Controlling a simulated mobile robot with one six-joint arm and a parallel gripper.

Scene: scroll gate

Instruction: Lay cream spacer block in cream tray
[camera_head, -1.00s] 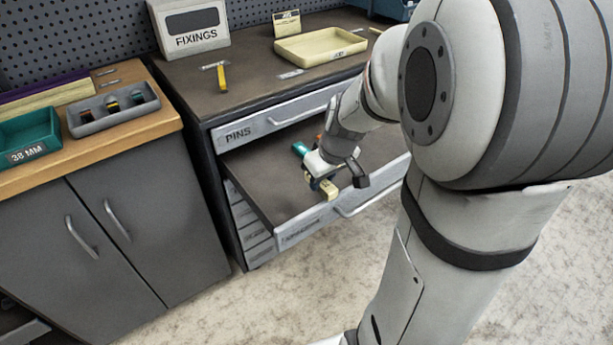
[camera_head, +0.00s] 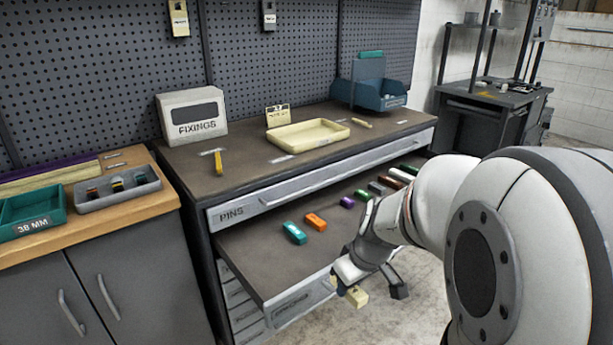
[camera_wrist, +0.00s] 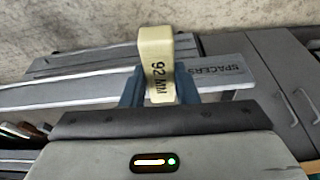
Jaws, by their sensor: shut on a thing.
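My gripper (camera_head: 346,287) is shut on a cream spacer block (camera_head: 357,296), held just in front of the open drawer's front. In the wrist view the cream block (camera_wrist: 158,62) sits between the two fingers and reads "92 MM". The cream tray (camera_head: 307,136) lies on top of the dark cabinet, toward the back, and looks empty. A small cream label card stands behind it. My gripper is in front of and below the tray, well apart from it.
The open drawer (camera_head: 262,262) holds several coloured blocks, including a teal one (camera_head: 294,232) and an orange one (camera_head: 316,221). On the cabinet top stand a FIXINGS box (camera_head: 192,116), a yellow piece (camera_head: 218,163), a blue bin (camera_head: 375,92) and a loose cream piece (camera_head: 362,123).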

